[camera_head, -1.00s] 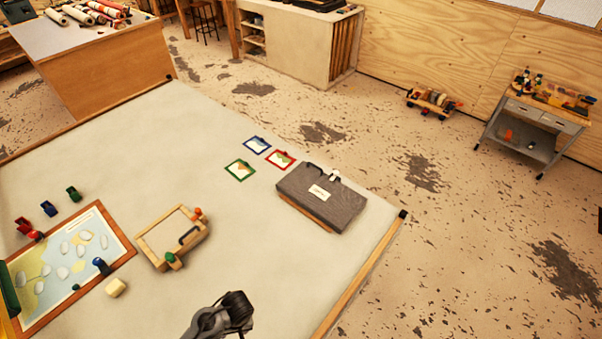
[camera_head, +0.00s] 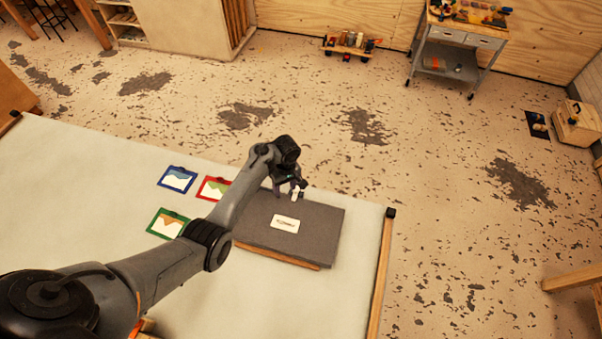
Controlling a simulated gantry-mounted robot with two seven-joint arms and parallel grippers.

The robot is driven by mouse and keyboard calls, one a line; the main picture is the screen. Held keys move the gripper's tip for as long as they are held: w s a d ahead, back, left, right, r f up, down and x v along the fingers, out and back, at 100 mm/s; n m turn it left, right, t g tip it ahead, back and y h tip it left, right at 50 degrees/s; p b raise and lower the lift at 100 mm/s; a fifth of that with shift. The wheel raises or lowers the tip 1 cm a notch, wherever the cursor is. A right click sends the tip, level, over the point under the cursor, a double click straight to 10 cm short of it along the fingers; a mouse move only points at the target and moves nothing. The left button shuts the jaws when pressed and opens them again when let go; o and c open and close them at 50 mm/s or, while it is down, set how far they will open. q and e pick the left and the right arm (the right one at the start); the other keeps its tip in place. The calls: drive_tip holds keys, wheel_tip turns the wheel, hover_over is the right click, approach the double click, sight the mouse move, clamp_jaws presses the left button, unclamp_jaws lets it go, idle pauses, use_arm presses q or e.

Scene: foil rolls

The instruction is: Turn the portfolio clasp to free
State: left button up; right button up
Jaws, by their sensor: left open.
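The dark grey portfolio (camera_head: 315,232) lies flat near the right end of the pale table, with a white label (camera_head: 285,223) on top. A small white piece, which looks like the clasp (camera_head: 295,195), shows at its far edge. My left arm reaches over the portfolio from the lower left. My left gripper (camera_head: 290,190) is open at the far edge, right beside the white piece; I cannot tell whether it touches it. The arm hides the left part of the portfolio. My right gripper is not in view.
Three small framed pictures, blue (camera_head: 177,179), red (camera_head: 213,188) and green (camera_head: 167,223), lie left of the portfolio. The table (camera_head: 70,190) is clear at the left. A wheeled cart (camera_head: 455,50) stands beyond on the floor.

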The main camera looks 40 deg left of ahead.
use_arm(q)
wheel_tip(320, 180, up, 4)
drive_tip(key=t, duration=0.1)
hover_over(295, 193)
drive_tip(key=f+b, duration=0.1)
drive_tip(key=f, duration=0.2)
drive_tip(key=f+b, duration=0.2)
drive_tip(key=f, duration=0.1)
drive_tip(key=f+b, duration=0.1)
drive_tip(key=f, duration=0.3)
drive_tip(key=shift+w+f, duration=0.1)
drive_tip(key=shift+w, duration=0.25)
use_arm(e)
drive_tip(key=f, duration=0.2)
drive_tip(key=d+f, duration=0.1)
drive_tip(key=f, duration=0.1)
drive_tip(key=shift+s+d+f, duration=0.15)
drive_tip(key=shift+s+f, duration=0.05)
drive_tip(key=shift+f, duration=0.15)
use_arm(q)
drive_tip(key=shift+c, duration=0.5)
drive_tip(key=c, duration=1)
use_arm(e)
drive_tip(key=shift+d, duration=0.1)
